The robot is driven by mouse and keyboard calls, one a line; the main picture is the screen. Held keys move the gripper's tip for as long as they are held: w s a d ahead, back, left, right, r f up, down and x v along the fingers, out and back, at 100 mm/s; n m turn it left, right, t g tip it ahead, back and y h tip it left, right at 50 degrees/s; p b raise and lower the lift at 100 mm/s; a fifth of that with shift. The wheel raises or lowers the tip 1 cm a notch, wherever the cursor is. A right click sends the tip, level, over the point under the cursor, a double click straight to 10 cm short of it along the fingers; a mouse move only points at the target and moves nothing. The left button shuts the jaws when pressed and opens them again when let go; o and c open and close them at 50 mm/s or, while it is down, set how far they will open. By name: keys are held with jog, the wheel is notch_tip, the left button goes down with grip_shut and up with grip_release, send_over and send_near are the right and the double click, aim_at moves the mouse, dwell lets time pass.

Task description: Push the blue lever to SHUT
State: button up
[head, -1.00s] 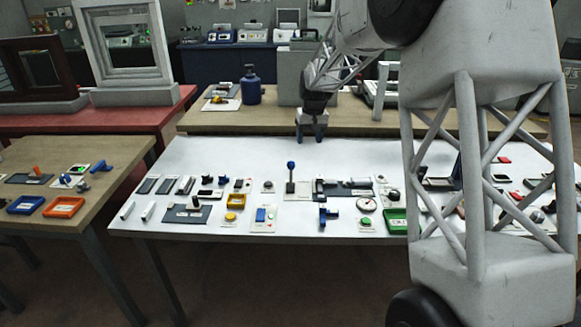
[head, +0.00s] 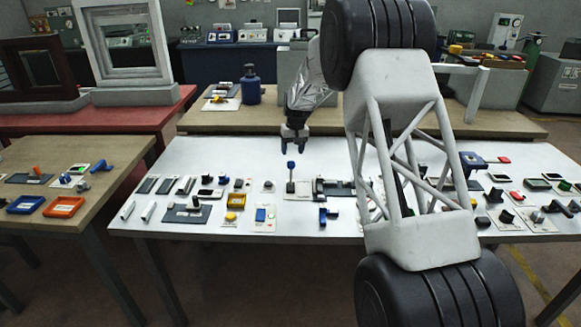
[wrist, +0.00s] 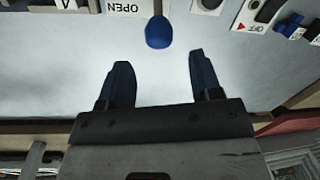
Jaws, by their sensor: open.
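The blue lever (head: 291,165) stands upright on a small pale plate near the middle of the white table, with a dark stem and a blue knob. In the wrist view its blue knob (wrist: 158,32) shows beyond the fingertips, centred between them, beside a label reading OPEN (wrist: 127,7). No SHUT label is legible. My gripper (head: 294,149) is just behind and above the knob in the head view. The wrist view shows my gripper (wrist: 160,62) with dark blue fingers spread apart, nothing between them, and a visible gap to the knob.
A black-and-grey latch device (head: 335,187) sits close right of the lever. A blue fixture (head: 325,217) and a blue switch (head: 262,215) are in front. The white table (head: 230,155) is bare along its back edge. My arm hides part of the table's right side.

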aim_at(291, 166)
jog(key=shift+s+a+f, duration=0.1)
jog(key=shift+a+f, duration=0.1)
jog(key=shift+f, duration=1.75)
jog(key=shift+s+a+f, duration=0.1)
jog(key=shift+a+f, duration=0.05)
jog(key=shift+f, duration=1.8)
grip_shut()
